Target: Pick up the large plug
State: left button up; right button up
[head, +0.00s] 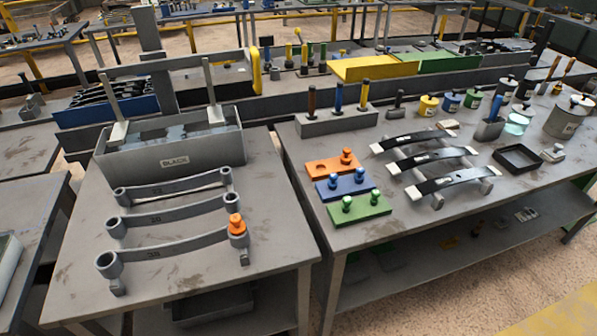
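An orange plate (333,166) lies on the right table, with one orange plug (346,157) upright in it and an empty hole to the plug's left. Another orange plug (237,224) sits in the right eye of the front grey leaf spring (178,247) on the left table. The blue plate (334,193) holds two blue plugs (346,181), and the green plate (378,209) holds two green plugs (346,203). The orange plugs look the largest, but no size label is readable. Neither of my grippers is in view.
Black leaf springs (455,179) stand right of the plates. A block with colored-handled tools (338,121) is behind them. A black tray (518,157) and several cans stand farther right.

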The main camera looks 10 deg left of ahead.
aim_at(346, 159)
jog(key=i+l+z, duration=0.25)
jog(key=i+l, duration=0.6)
jog(key=l, duration=0.1)
